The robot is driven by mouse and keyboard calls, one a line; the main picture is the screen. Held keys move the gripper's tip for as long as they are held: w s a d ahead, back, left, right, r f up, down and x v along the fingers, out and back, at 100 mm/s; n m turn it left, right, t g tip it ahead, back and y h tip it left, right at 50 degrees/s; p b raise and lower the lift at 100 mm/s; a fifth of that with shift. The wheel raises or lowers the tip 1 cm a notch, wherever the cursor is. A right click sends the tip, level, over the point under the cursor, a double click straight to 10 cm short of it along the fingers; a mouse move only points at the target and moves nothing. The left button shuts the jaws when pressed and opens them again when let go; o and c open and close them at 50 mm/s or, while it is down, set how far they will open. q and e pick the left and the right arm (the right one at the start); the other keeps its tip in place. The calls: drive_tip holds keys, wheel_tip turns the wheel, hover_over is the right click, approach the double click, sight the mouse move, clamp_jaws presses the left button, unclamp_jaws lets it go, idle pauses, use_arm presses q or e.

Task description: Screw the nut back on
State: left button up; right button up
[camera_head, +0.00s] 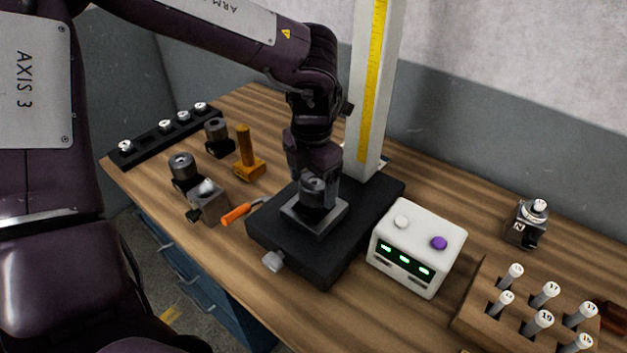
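My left gripper (316,168) comes down from above at the middle of the bench. Its fingertips are at a dark round metal part (318,192), which may be the nut. I cannot tell whether the fingers grip this part or only stand around it. The part sits on a grey square block (323,218) on a black base plate (285,245). The gripper's wrist hides the top of the part, and no thread can be made out. My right gripper is not in view.
A white post with a yellow scale (372,80) rises behind the base plate. A white box with green displays (417,250) stands to its right. An orange-handled tool (237,214), a small vise (209,203) and an orange stand (247,165) are left. A wooden pin rack (470,318) is front right.

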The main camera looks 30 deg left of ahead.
use_arm(q)
drive_tip(key=shift+w+d, duration=0.1)
drive_tip(key=shift+d, duration=0.05)
drive_tip(key=shift+r, duration=0.35)
wheel_tip(320, 180, up, 7)
drive_tip(key=shift+r+b, duration=0.1)
drive_tip(key=shift+b, duration=0.4)
